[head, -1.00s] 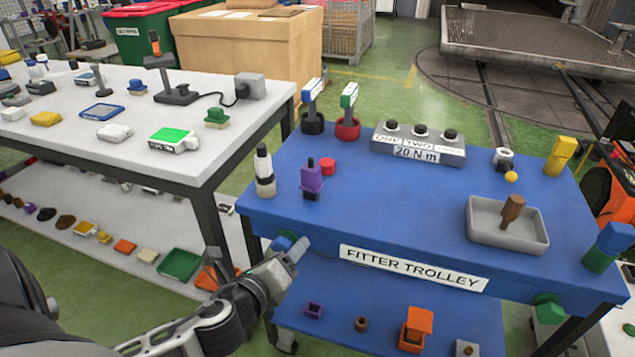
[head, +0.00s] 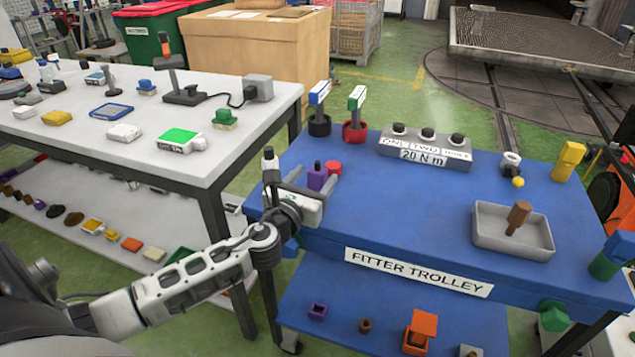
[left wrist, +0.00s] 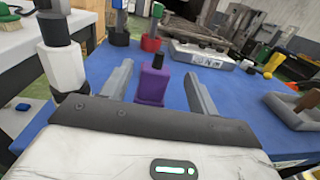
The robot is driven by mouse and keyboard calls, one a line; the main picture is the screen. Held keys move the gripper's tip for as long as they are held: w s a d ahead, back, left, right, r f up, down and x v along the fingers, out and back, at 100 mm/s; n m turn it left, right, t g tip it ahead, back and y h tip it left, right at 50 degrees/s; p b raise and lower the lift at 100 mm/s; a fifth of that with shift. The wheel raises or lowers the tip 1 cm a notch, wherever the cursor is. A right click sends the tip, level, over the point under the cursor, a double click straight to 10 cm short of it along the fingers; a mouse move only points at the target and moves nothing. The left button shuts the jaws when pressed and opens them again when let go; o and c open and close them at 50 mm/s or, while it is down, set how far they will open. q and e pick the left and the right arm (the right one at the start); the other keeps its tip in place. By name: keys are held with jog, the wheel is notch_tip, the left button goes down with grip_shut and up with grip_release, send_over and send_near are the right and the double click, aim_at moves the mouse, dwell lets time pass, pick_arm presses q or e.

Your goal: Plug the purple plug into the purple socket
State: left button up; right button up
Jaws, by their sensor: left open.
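The purple plug (head: 317,179), a block with a dark top, stands upright on the blue trolley top near its left end. It also shows in the left wrist view (left wrist: 154,86), between and slightly beyond my fingers. My left gripper (head: 315,172) is open and low over the trolley's near left edge, its fingers pointing at the plug; I see no clear contact. A small open purple piece (head: 317,312) sits on the trolley's lower shelf; I cannot tell whether it is the socket. My right gripper is not in view.
A white and black bottle (left wrist: 63,60) stands close left of my fingers. The trolley's middle is clear.

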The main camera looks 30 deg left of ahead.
aim_at(316, 168)
pick_arm(q)
jog(key=w, duration=0.1)
jog(key=w+a, duration=0.1)
jog(key=w, duration=0.3)
jog(key=shift+a+r+p, duration=0.15)
jog(key=shift+r+p, duration=0.15)
jog(key=c, duration=1.1)
jog(key=shift+r, duration=0.2)
